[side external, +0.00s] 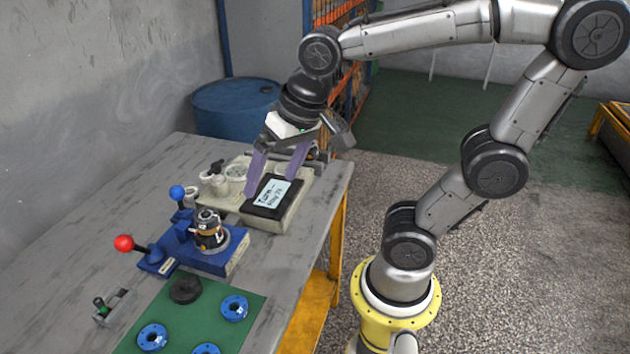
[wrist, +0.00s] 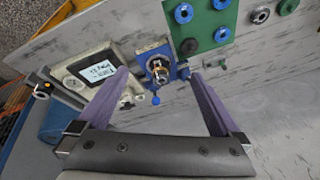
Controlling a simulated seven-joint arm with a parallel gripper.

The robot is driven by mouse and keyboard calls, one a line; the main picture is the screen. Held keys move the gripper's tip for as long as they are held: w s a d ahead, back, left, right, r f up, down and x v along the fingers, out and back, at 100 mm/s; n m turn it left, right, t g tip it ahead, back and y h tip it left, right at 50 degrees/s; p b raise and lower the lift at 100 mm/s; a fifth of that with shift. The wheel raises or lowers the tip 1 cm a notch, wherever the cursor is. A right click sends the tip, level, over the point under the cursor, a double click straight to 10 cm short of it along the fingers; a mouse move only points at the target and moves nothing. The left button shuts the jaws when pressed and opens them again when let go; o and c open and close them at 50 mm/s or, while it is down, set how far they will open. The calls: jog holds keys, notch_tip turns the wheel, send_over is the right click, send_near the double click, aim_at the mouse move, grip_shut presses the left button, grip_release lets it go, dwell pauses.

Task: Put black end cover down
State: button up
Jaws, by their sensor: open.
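The black end cover (side external: 186,288) is a dark round disc lying on the green mat (side external: 258,309), near the mat's far edge. It also shows in the wrist view (wrist: 189,46). My gripper (side external: 272,178) has two purple fingers spread wide apart with nothing between them. It hangs over the beige device at the far end of the table, well away from the end cover. The open fingers also show in the wrist view (wrist: 161,76). The motor body (side external: 208,229) stands upright in the blue fixture (side external: 222,262), between my gripper and the mat.
Several blue rings (side external: 234,307) lie on the mat. The fixture has a red-knobbed lever (side external: 124,243) and a blue-knobbed lever (side external: 177,193). The beige device (side external: 281,222) carries a small display. A blue barrel (side external: 235,110) stands behind the table. The table's left side is mostly clear.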

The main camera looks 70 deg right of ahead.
jog(key=s+d+f+n+t, duration=0.1)
jog(key=s+n, duration=0.4)
jog(key=s, duration=0.1)
jog(key=shift+s+d, duration=0.15)
jog(key=shift+s, duration=0.2)
